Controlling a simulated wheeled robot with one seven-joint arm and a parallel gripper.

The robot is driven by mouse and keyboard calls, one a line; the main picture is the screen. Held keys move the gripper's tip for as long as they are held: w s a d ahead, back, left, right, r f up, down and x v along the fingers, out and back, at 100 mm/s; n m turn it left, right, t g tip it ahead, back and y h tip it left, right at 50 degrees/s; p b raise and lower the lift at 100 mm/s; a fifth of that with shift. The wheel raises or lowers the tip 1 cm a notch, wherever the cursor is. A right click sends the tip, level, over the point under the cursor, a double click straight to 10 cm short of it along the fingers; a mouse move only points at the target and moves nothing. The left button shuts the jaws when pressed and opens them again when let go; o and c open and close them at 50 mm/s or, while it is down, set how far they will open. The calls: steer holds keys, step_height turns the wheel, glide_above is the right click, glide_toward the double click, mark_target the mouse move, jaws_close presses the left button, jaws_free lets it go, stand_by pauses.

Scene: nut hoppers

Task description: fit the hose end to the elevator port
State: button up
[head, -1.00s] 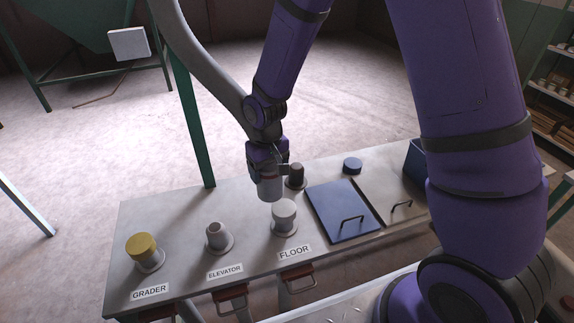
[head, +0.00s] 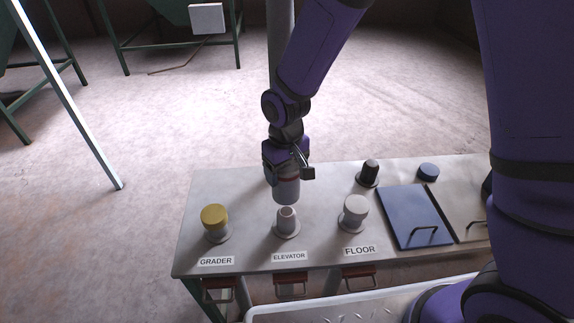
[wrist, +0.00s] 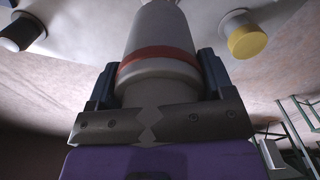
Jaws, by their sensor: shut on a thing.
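My gripper (head: 287,172) is shut on the hose end (head: 286,191), a grey cylinder with a red band. The hose end points down, roughly upright, over the bench. The open, pale elevator port (head: 287,224) stands just below it in the head view, above the ELEVATOR label (head: 290,256). A small gap shows between them; I cannot tell whether they line up in depth. In the wrist view the hose end (wrist: 158,45) fills the middle between the jaws (wrist: 150,126) and hides the elevator port. The grey hose (head: 281,40) rises behind my arm.
The yellow-capped grader port (head: 214,222) is left of the elevator port, and the white-capped floor port (head: 354,213) is right. Red-handled slides (head: 291,284) line the front.

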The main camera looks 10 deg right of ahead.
steer(key=shift+f, duration=4.3)
steer(key=o, duration=1.1)
steer(key=shift+c, duration=0.2)
step_height(320, 180, up, 11)
steer(key=shift+f, duration=0.15)
